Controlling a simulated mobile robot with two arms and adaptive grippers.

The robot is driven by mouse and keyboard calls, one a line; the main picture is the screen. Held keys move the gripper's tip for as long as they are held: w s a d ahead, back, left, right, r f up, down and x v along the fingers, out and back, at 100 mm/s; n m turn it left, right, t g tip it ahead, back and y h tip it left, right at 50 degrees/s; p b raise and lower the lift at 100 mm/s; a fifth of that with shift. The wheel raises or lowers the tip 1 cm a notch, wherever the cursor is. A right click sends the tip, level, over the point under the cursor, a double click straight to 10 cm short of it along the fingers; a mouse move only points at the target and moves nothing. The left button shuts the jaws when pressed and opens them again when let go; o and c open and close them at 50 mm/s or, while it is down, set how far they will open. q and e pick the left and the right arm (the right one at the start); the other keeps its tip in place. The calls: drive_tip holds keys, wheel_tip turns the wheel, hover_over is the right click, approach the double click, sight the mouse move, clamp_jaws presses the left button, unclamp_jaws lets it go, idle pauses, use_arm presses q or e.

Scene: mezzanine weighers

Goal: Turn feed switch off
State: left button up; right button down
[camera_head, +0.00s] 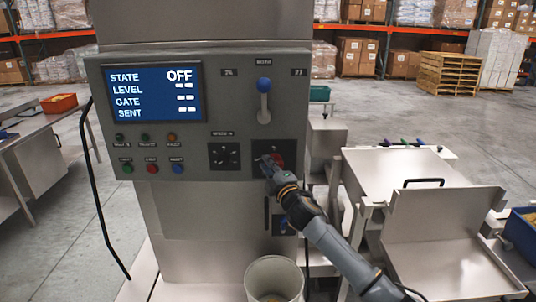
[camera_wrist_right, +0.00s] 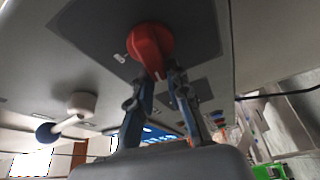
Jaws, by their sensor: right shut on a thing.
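The grey control panel (camera_head: 225,75) faces me, and its blue screen (camera_head: 153,93) reads STATE OFF. A red switch knob (camera_head: 278,159) sits on a dark square plate at the panel's lower right. My right gripper (camera_head: 267,164) is at this knob and partly hides it. In the wrist view the red knob (camera_wrist_right: 150,41) lies between the fingertips of my right gripper (camera_wrist_right: 161,75), which are shut on it. The label of the knob cannot be read. My left gripper is not in view.
A lever with a blue ball (camera_head: 264,84) stands above the knob. A black dial (camera_head: 224,156) is to its left, with several small buttons farther left. A bucket (camera_head: 274,280) stands below the panel. Metal trays (camera_head: 405,175) fill the right side.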

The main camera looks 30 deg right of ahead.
drive_tip(key=shift+d+n+g+p, duration=0.2)
drive_tip(key=shift+n+g+p, duration=0.3)
drive_tip(key=shift+n+p, duration=0.6)
drive_tip(key=c, duration=1.3)
unclamp_jaws()
drive_tip(key=shift+f, duration=0.1)
drive_tip(key=shift+w+f, duration=0.1)
drive_tip(key=shift+f, duration=0.05)
drive_tip(key=s, duration=0.4)
drive_tip(key=s+a, duration=0.1)
drive_tip(key=s, duration=0.7)
drive_tip(key=shift+a, duration=0.35)
